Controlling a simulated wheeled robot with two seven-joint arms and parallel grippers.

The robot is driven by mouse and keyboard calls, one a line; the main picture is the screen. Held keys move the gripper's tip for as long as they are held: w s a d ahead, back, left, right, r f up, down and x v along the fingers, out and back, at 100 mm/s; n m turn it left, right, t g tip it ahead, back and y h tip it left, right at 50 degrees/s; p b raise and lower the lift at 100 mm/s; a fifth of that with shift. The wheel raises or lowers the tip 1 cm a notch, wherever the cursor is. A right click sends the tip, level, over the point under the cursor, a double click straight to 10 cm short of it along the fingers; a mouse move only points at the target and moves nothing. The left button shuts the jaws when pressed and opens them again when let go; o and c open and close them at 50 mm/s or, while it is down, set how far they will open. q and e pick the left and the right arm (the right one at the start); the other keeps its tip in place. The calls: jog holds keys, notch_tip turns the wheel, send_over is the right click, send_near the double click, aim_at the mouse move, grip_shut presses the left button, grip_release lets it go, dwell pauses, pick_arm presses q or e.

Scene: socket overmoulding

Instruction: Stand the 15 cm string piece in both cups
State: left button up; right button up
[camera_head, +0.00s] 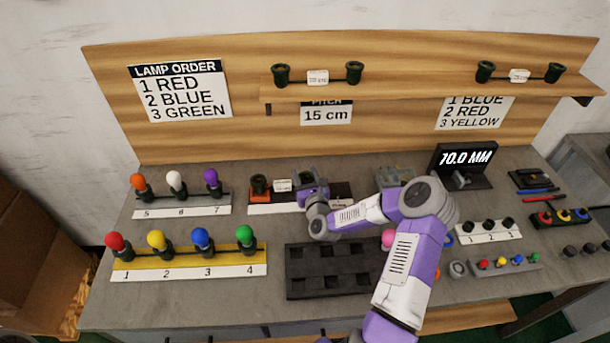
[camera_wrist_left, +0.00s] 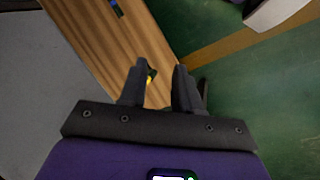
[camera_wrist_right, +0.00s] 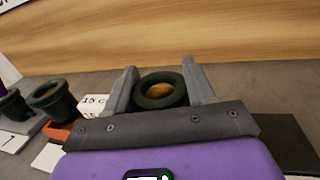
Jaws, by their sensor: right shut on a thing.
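The string piece has dark green sockets and a white tag (camera_head: 281,185) beginning "15 c" in the right wrist view (camera_wrist_right: 94,103). Its left socket (camera_head: 259,184) is upright at an orange-red cup (camera_head: 258,194); the right wrist view shows the socket (camera_wrist_right: 52,102) over the cup (camera_wrist_right: 60,132), but I cannot tell how deep it sits. My right gripper (camera_head: 313,190) is shut on the other socket (camera_wrist_right: 160,91), which is upright between its fingers. That socket's underside and the second cup are hidden. My left gripper (camera_wrist_left: 157,82) is open and empty over the floor and a wooden board.
Two other string pieces stand on the shelf (camera_head: 420,92). A lamp row on a yellow base (camera_head: 190,257) and a grey one (camera_head: 182,199) stand left. A dark tray with square pockets (camera_head: 300,291) lies in front. A 10.0 MM display (camera_head: 465,158) stands right.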

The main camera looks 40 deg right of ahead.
jog(key=shift+f+b, duration=0.6)
jog(key=shift+f, duration=0.15)
jog(key=o, duration=1.2)
jog(key=shift+s, duration=0.15)
jog(key=p+v, duration=0.1)
jog(key=v, duration=0.6)
jog(key=shift+s+r+p, duration=0.1)
jog(key=shift+s+p, duration=0.05)
jog(key=shift+p, duration=0.15)
